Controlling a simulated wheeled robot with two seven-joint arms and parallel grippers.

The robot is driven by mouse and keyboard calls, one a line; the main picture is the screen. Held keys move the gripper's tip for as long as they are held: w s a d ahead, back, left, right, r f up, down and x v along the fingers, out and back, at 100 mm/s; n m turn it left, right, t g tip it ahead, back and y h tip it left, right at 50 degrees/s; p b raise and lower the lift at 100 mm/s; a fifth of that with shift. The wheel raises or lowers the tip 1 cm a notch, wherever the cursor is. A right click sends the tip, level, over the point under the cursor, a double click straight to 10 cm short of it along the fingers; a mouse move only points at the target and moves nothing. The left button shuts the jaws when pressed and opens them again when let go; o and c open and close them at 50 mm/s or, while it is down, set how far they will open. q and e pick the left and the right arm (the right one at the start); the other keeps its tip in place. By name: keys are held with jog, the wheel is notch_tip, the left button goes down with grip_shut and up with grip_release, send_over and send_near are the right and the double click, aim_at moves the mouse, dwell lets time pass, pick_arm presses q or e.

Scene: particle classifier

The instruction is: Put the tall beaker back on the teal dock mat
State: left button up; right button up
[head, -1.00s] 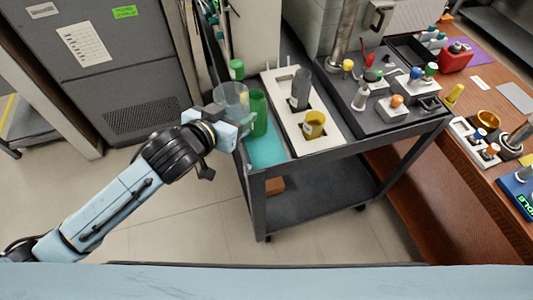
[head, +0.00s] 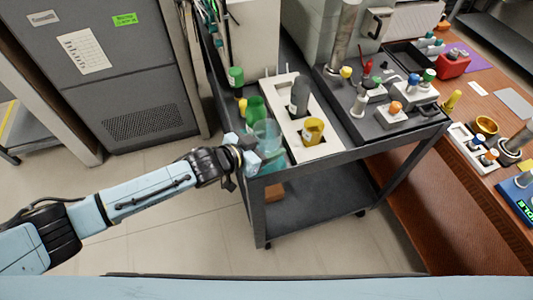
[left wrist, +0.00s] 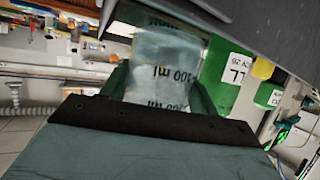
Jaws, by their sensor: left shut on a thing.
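The tall beaker (head: 266,132) is clear, and in the head view it is over the near left part of the cart. My left gripper (head: 252,150) is shut on it from the left. The left wrist view shows the beaker (left wrist: 158,72) with "100 ml" marks between the fingers. The teal dock mat (head: 277,161) lies on the cart top at the near left corner, mostly hidden behind the beaker and gripper. I cannot tell whether the beaker's base touches the mat. My right gripper is not in view.
A green bottle (head: 255,107) stands just behind the beaker. A white holder (head: 297,130) with a grey cylinder (head: 300,95) and a yellow cup (head: 313,129) is to the right. A green-capped container (head: 236,76) is farther back. Tools fill a dark tray at the right.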

pick_arm(q)
jog(key=shift+f+b, duration=0.35)
jog(key=shift+f, duration=1.5)
jog(key=shift+f, duration=0.15)
jog(key=o, duration=0.9)
jog(key=shift+r, duration=0.2)
jog(key=p+v, duration=0.2)
jog(key=v, duration=1)
